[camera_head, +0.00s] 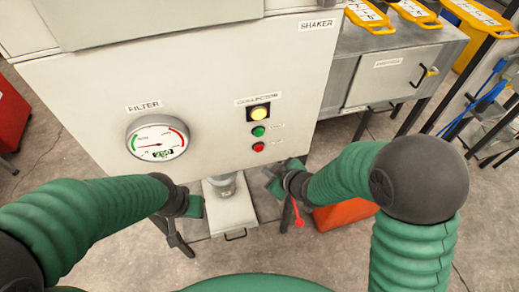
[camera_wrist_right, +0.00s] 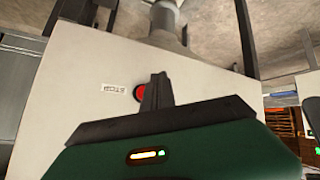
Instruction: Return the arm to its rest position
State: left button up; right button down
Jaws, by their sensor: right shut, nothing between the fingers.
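My right gripper (camera_head: 270,175) is in front of the white machine, below its red button (camera_head: 258,147). In the right wrist view its dark fingers (camera_wrist_right: 157,92) are together with nothing between them. There the red button labelled STOP (camera_wrist_right: 139,92) shows just beside the fingers; I cannot tell whether they touch it.
The machine panel (camera_head: 90,80) carries a gauge (camera_head: 157,138), a lit yellow lamp (camera_head: 259,113) and a green button (camera_head: 258,131). A metal spout (camera_head: 220,188) stands below it between my grippers. An orange-red object (camera_head: 345,214) lies behind my right arm. A grey cabinet (camera_head: 385,75) stands at right.

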dwell(0.5)
jog(key=s+d+f+m+g+h+b, duration=0.1)
jog(key=s+d+f+m+h+b, duration=0.2)
jog(key=d, duration=0.5)
jog(key=s+d+f+m+g+h+b, duration=0.1)
jog(key=s+d+m+h+b, duration=0.2)
jog(key=d, duration=0.5)
jog(key=s+d+f+m+g+b, duration=0.1)
jog(key=s+d+m+g, duration=0.1)
jog(key=s+m, duration=0.3)
jog(key=s+g, duration=0.1)
jog(key=s, duration=0.3)
jog(key=shift+d, duration=0.3)
